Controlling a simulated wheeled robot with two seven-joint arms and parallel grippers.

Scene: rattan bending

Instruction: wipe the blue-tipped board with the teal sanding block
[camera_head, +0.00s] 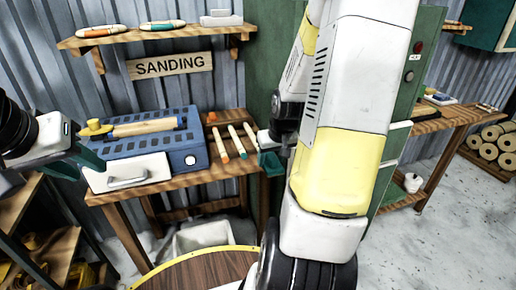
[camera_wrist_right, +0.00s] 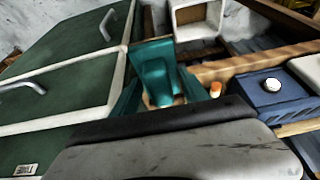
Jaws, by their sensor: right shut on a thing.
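My right gripper (camera_head: 268,160) is at the bench's right end, just right of the boards, partly hidden by my arm. In the right wrist view its teal fingers (camera_wrist_right: 158,97) are shut on the teal sanding block (camera_wrist_right: 153,65).
A blue slotted machine (camera_head: 157,137) with a yellow knob stands left of the boards. An orange-tipped board (camera_head: 217,140) lies left of the blue-tipped one. A green cabinet (camera_wrist_right: 70,85) stands beside the bench. A white bin (camera_head: 203,236) and a round wooden table (camera_head: 195,272) are below.

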